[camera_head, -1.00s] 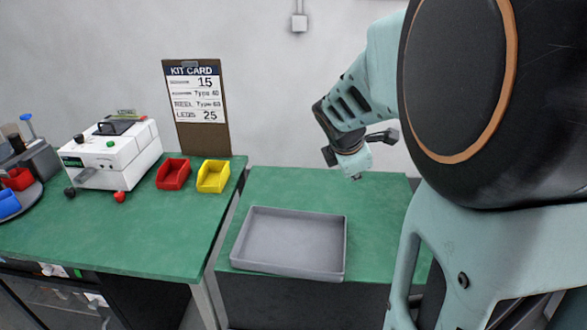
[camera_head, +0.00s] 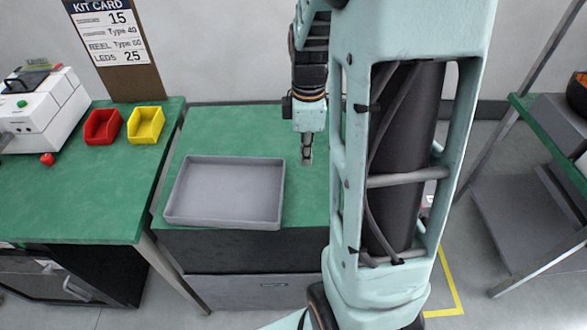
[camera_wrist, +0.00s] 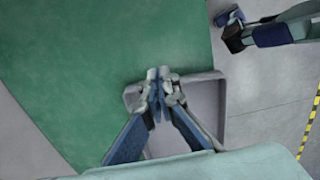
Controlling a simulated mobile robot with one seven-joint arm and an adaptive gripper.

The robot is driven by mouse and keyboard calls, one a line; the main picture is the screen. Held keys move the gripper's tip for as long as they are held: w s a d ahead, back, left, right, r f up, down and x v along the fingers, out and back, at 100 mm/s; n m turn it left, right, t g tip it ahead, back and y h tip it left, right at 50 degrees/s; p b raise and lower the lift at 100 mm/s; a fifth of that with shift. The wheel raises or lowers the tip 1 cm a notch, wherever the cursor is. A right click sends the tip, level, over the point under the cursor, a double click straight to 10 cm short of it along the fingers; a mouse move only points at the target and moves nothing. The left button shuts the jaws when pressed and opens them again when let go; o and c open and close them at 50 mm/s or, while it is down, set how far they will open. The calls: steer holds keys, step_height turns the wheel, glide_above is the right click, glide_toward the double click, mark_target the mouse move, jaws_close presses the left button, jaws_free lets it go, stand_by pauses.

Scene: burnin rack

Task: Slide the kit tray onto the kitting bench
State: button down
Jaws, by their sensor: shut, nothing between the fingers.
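The grey kit tray (camera_head: 225,214) is shallow, open-topped and empty. It lies near the front left of a green-topped cabinet (camera_head: 235,125). In the wrist view, part of the tray (camera_wrist: 207,85) shows beyond and beside the fingers. My gripper (camera_head: 306,160) points down just right of the tray's back right corner, apart from it in the head view. Its fingers (camera_wrist: 160,76) are together and empty. The bench with the kit card (camera_head: 70,210), also green-topped, stands to the left of the cabinet; I take it to be the kitting bench.
A red bin (camera_head: 102,127), a yellow bin (camera_head: 146,126) and a white machine (camera_head: 45,115) stand on the left bench; the kit card (camera_head: 110,40) leans behind them. A narrow gap separates the two tops. A shelf rack (camera_head: 520,210) stands at right. The left bench's front is clear.

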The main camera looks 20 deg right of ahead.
step_height(320, 180, down, 10)
steer(key=shift+s+a+r, duration=0.1)
steer(key=shift+s+r, duration=0.05)
steer(key=shift+r, duration=0.05)
steer(key=a, duration=0.1)
steer(key=w+a+p, duration=0.1)
steer(key=shift+w+a+f, duration=0.1)
steer(key=shift+a, duration=0.2)
steer(key=shift+w+a+f, duration=0.1)
steer(key=shift+w+a, duration=0.2)
steer(key=shift+a, duration=0.25)
